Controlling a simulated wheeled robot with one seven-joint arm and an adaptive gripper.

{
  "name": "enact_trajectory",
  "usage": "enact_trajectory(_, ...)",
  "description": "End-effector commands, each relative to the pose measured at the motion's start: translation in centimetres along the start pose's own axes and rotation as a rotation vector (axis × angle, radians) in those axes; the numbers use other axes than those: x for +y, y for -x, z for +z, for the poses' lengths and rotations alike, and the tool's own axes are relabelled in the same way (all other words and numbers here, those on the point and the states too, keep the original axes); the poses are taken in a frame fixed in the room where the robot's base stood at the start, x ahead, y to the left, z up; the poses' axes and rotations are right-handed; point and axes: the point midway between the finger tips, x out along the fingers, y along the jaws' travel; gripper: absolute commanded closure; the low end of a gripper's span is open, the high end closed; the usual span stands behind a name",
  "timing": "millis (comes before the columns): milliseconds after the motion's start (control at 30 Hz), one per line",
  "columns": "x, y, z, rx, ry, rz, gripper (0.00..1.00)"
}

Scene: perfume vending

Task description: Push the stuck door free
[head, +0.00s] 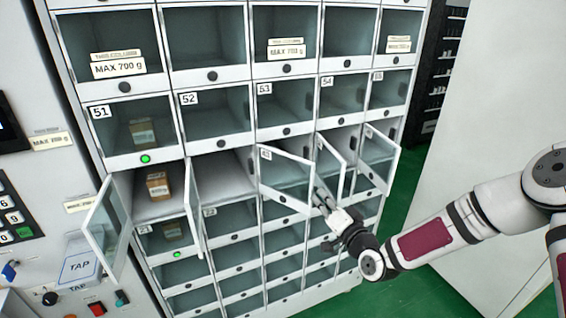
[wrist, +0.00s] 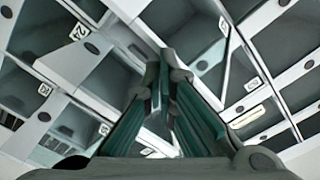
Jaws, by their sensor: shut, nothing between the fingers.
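A row of small transparent-fronted doors in the vending cabinet stands partly open in the head view. The third door (head: 286,181) is swung outward and tilted, the fourth door (head: 329,166) sticks out beside it, and the fifth door (head: 379,160) is ajar. The leftmost door (head: 105,228) and the second door (head: 196,208) are also swung out. My gripper (head: 321,196) is shut and empty, its tips between the third and fourth doors at their lower edges; I cannot tell whether they touch. In the wrist view the closed fingers (wrist: 164,72) point at tilted door panels. Which door is stuck is unclear.
Small boxes (head: 158,186) sit in left compartments, one behind the open leftmost door. Closed compartments lie above and below the open row. A control panel with a keypad (head: 16,215) is at the left. Green floor (head: 425,160) and a white wall are at the right.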

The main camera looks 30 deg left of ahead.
Motion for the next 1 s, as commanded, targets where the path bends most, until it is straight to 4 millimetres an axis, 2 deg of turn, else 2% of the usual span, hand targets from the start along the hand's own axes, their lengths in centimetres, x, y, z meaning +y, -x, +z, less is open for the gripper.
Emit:
enact_trajectory(100,-0.2,1.9,0.0,-0.001,-0.001,0.003,1.00)
enact_trajectory(567,0.1,7.6,0.0,-0.002,0.000,0.001,1.00)
enact_trajectory(700,0.0,8.2,0.0,0.000,0.000,0.000,1.00)
enact_trajectory(1000,0.0,8.2,0.0,0.000,0.000,0.000,1.00)
